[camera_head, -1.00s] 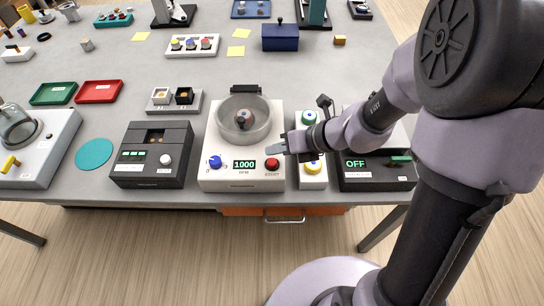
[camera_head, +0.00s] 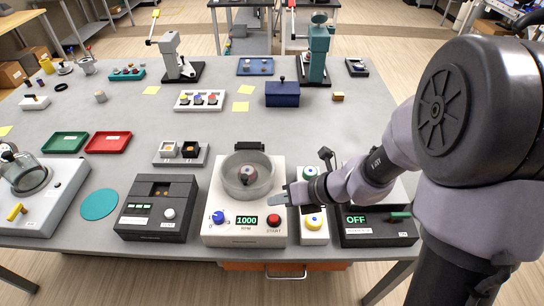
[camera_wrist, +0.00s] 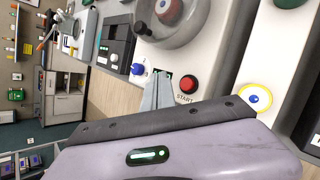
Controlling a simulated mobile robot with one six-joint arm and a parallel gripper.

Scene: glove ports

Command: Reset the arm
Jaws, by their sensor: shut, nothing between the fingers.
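My gripper (camera_head: 278,199) is shut and empty. In the head view it hangs over the right side of the white centrifuge-like device (camera_head: 212,233), just above the red START button (camera_head: 273,220). The device has a blue knob (camera_head: 218,217), a display reading 1000 RPM and a round clear bowl (camera_head: 248,176). In the wrist view the closed fingers (camera_wrist: 160,80) point at the device's front panel, between the blue knob (camera_wrist: 137,69) and the red button (camera_wrist: 188,84). The fingers partly cover the display there. I cannot tell whether they touch the panel.
A white box with a yellow-ringed blue button (camera_head: 314,221) and a green button stands right of the device. A dark box reading OFF (camera_head: 378,232) is farther right. A black box (camera_head: 157,208) stands left. The table's middle (camera_head: 130,115) has free room.

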